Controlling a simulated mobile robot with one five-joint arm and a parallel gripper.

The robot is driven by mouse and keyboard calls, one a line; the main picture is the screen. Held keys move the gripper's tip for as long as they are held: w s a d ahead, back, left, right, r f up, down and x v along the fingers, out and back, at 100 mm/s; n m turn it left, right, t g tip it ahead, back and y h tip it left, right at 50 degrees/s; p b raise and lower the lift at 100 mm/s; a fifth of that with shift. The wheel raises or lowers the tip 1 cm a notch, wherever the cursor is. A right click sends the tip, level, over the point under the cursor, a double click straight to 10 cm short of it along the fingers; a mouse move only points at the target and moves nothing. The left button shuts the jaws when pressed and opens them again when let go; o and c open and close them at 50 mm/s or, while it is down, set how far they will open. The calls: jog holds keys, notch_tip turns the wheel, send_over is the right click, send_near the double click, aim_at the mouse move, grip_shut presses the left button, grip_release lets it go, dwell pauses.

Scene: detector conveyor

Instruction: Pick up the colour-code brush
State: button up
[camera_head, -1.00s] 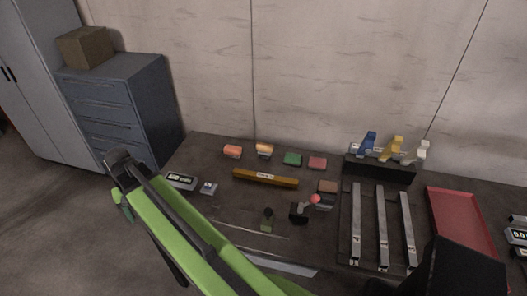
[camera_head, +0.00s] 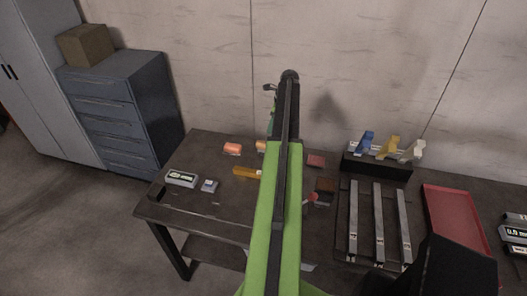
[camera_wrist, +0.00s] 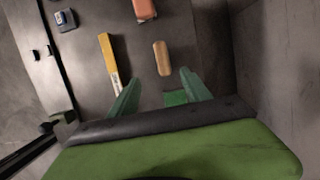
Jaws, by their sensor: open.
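No label marks which item is the colour-code brush, so I cannot tell it for certain. Coloured candidates are small blocks along the table's back: orange (camera_head: 232,148), tan-orange (camera_head: 260,146) and red (camera_head: 316,160). Blue (camera_head: 365,143), yellow (camera_head: 388,148) and white (camera_head: 412,152) tools stand in a dark rack. In the wrist view my gripper (camera_wrist: 158,84) is open and empty, above the back row. A green block (camera_wrist: 176,97) shows between its fingers, and the tan-orange block (camera_wrist: 162,58) lies just beyond them. In the head view my arm hides the green block.
A yellow bar (camera_wrist: 108,52) lies in front of the blocks. A grey display unit (camera_head: 181,179) and small box (camera_head: 209,186) lie at left. Metal rails (camera_head: 378,222) and a red tray (camera_head: 457,220) are at right. The wall stands close behind the table.

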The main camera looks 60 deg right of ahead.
aim_at(263, 147)
jog(key=b+x, duration=1)
jog(key=x, duration=0.1)
jog(key=shift+f, duration=0.25)
jog(key=shift+r, duration=0.1)
jog(key=b+x, duration=0.5)
jog(key=shift+d+f, duration=0.2)
jog(key=shift+d, duration=0.15)
jog(key=shift+r, duration=0.15)
grip_shut()
